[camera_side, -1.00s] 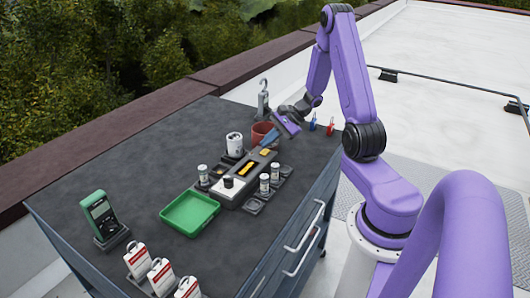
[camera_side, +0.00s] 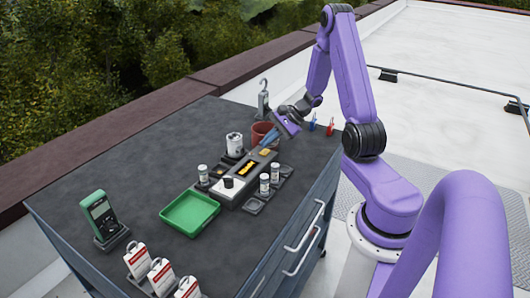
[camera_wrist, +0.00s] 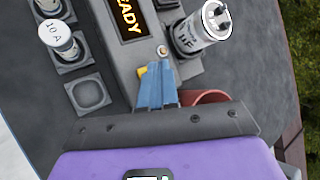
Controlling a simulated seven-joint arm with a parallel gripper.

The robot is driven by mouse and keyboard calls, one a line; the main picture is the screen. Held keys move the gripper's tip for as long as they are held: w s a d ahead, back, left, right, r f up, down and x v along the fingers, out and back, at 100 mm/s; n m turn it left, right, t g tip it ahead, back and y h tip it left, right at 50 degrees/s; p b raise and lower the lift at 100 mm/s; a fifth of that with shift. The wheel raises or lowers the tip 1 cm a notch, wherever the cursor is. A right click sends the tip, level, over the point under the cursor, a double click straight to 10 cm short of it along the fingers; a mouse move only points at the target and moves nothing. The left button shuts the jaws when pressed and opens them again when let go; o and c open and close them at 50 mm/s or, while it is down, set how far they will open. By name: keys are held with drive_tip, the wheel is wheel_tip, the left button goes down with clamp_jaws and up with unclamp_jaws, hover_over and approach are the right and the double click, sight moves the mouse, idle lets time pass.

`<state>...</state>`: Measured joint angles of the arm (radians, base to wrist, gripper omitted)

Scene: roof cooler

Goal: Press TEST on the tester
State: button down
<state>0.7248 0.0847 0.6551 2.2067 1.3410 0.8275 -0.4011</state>
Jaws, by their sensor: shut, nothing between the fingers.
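The tester (camera_side: 232,192) is a grey box in the middle of the bench. Its dark display (camera_side: 246,169) shows lit orange text, and the wrist view shows the end of it, "EADY", on the display (camera_wrist: 127,17). A yellow button (camera_wrist: 142,72) sits at that end of the tester, partly covered by my fingers. My gripper (camera_wrist: 157,72) is shut and empty, with its blue fingertips right beside or over the button. In the side view my gripper (camera_side: 267,141) is low above the tester's far end. I cannot tell whether the fingertips touch the button.
A white capacitor (camera_wrist: 203,28) stands close to my fingertips. A red cup (camera_side: 261,131) is behind them. Small labelled cylinders (camera_side: 264,184) stand in holders beside the tester, near an empty holder (camera_wrist: 88,93). A green tray (camera_side: 190,212) and green meter (camera_side: 99,212) are farther left.

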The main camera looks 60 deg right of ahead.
sight(268, 152)
drive_tip(key=shift+f, duration=0.2)
idle(0.3)
drive_tip(key=shift+f, duration=0.25)
drive_tip(key=shift+f, duration=0.35)
idle(0.7)
drive_tip(key=shift+r, duration=0.8)
drive_tip(key=shift+r, duration=2.5)
